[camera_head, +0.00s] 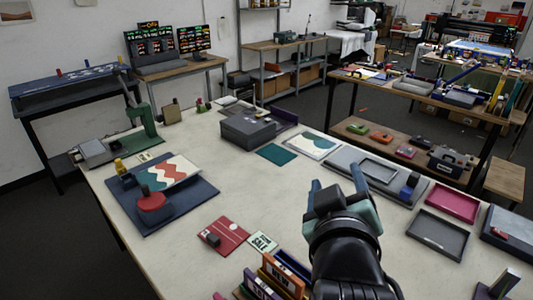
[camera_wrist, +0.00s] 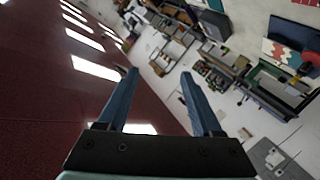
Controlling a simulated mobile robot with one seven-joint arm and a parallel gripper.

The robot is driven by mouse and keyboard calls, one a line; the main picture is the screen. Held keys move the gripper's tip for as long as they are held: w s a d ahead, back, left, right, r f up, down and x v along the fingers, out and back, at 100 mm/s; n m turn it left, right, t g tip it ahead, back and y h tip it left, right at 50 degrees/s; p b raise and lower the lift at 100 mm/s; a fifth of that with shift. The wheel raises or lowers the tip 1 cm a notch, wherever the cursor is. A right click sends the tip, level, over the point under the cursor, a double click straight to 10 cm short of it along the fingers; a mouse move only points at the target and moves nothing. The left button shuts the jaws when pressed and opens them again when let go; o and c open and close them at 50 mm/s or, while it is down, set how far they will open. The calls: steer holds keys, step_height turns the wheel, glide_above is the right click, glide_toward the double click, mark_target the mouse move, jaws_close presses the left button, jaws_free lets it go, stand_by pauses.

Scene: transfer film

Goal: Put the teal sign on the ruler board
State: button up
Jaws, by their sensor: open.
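A flat, plain teal rectangle (camera_head: 276,154) lies on the table in front of the dark grey box. A small pale green card reading SALE (camera_head: 263,242) lies at the front; I cannot tell which of these two is the teal sign. No ruler markings are clear, so I cannot say for sure which board is the ruler board; a long grey board (camera_head: 345,158) lies at the right. My gripper (camera_head: 338,184) is open and empty, raised over the table's front right half. In the wrist view its blue fingers (camera_wrist: 159,75) are apart with nothing between them.
A blue board (camera_head: 195,202) with a patterned sheet and red object lies left. A red card (camera_head: 222,236) and upright signs (camera_head: 282,275) are near the front. Pink (camera_head: 452,201) and dark (camera_head: 437,234) trays lie right. The table's middle is mostly clear.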

steer(key=s+a+r+m+t+y, duration=0.1)
steer(key=s+a+r+t, duration=0.2)
steer(key=r, duration=0.7)
steer(key=s+a+r+m+t+y, duration=0.1)
steer(key=s+a+r+t, duration=0.3)
steer(key=r, duration=0.6)
steer(key=s+a+r+m+t+y, duration=0.1)
steer(key=s+a+r+t, duration=0.3)
steer(key=r, duration=0.6)
steer(key=a+t, duration=0.1)
steer(key=a, duration=0.1)
steer(key=shift+a+m+y, duration=0.3)
steer(key=shift+y, duration=0.1)
steer(key=shift+f, duration=0.15)
